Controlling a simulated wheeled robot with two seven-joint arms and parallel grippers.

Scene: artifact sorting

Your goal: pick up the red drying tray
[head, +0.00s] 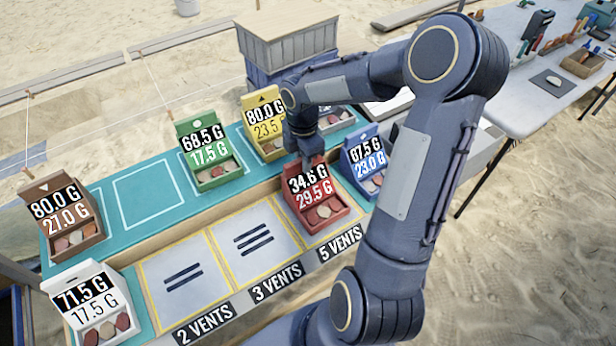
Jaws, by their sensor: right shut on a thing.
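The red drying tray (322,216) shows in the head view right of centre, holding a few sherds, with labels reading 34.6 G and 29.5 G. It is over the 5 VENTS square (338,232); I cannot tell if it touches the surface. My right gripper (307,160) comes down from above and is shut on the tray's upper back edge. The fingertips are partly hidden behind the label panel. My left gripper is not in view.
A blue tray (366,172) stands close right of the red one. Green (211,161), yellow (265,125), brown (70,222) and white (93,308) trays stand around the table. The 2 VENTS (187,277) and 3 VENTS (254,241) squares are empty.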

